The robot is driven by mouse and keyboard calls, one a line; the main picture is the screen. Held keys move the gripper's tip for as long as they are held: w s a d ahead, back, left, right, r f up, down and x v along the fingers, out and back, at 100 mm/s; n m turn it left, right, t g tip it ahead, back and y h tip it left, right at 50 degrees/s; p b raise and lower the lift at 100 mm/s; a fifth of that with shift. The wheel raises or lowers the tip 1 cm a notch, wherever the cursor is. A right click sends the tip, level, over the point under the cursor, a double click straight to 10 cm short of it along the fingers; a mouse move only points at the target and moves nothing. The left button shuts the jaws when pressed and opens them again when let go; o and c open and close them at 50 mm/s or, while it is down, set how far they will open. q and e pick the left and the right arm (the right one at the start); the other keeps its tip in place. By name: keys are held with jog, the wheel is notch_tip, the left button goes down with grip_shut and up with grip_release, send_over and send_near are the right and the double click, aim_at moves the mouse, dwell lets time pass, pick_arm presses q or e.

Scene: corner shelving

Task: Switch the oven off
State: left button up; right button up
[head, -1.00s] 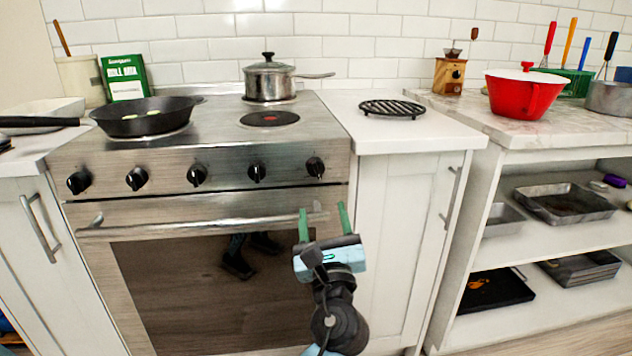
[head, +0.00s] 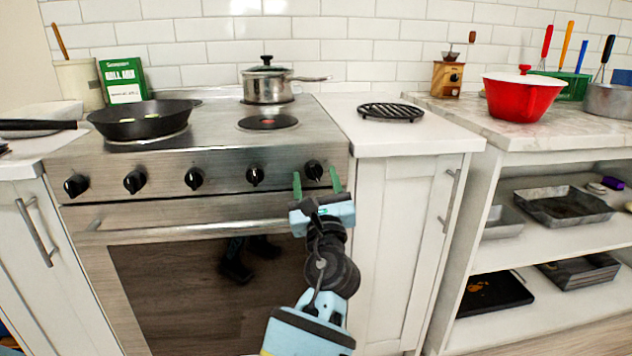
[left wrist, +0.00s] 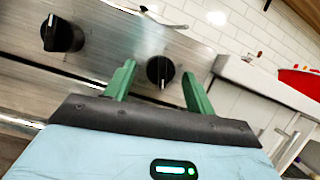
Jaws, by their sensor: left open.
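The oven (head: 200,225) has a steel front with a row of several black knobs above its door handle. My left gripper (head: 317,180) is open, with its green fingers pointing up just below the rightmost knob (head: 313,169). In the left wrist view the rightmost knob (left wrist: 160,71) shows between the two fingertips (left wrist: 157,76), and I cannot tell if they touch it. My right gripper is not in view.
The oven door handle (head: 180,232) runs below the knobs. A black skillet (head: 145,119) and a steel pot (head: 267,82) stand on the stovetop. A burner (head: 269,122) glows dull red. A counter with a black trivet (head: 390,112) is at the right.

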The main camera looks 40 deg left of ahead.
pick_arm(q)
jog(key=shift+w+a, duration=0.1)
jog(key=c, duration=1)
jog(key=shift+n, duration=0.3)
